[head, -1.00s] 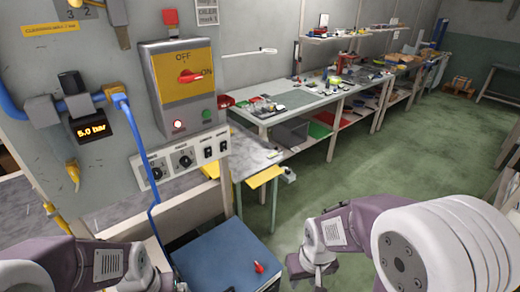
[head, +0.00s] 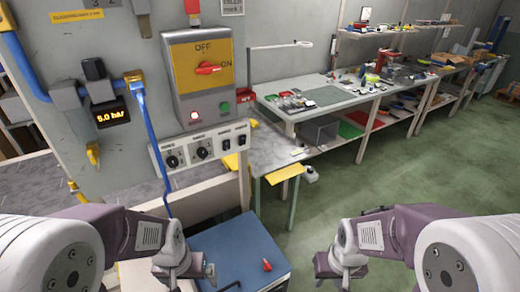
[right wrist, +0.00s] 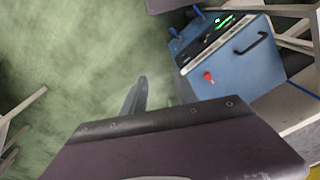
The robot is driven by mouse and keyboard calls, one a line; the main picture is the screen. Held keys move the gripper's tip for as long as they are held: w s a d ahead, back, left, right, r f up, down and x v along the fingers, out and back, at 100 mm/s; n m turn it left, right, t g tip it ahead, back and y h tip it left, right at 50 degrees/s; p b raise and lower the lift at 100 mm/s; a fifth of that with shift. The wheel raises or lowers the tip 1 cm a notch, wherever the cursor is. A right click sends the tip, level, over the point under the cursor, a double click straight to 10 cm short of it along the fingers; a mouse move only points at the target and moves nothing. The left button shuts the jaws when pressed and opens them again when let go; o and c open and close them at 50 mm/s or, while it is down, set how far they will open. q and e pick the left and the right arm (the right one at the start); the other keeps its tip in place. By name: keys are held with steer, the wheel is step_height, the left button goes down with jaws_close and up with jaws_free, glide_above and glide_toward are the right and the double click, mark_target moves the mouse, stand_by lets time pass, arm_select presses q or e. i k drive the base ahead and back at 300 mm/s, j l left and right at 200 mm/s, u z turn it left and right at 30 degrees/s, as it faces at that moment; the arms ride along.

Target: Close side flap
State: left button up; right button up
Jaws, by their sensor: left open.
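A blue cabinet (head: 240,245) with a red knob (head: 267,265) stands low in front of me in the head view. In the right wrist view the blue cabinet (right wrist: 235,70) shows its red knob (right wrist: 208,77), a black handle (right wrist: 250,42) and a dark strip with a green-lit display (right wrist: 215,36). I cannot tell which part is the side flap. My left gripper (head: 190,272) is open, at the left edge of the cabinet. My right gripper (head: 340,268) is right of the cabinet, apart from it, over the green floor; its jaw opening is unclear.
A grey wall panel holds a switch box (head: 200,75) with a red rotary switch, a blue hose (head: 150,140) and a pressure display (head: 107,118). A workbench (head: 325,97) with tools runs along the back. A yellow piece (head: 285,173) hangs at its near end. The green floor at right is clear.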

mark_target(275, 178)
steer(key=i+l+u, duration=0.15)
steer(key=l+u, duration=1.3)
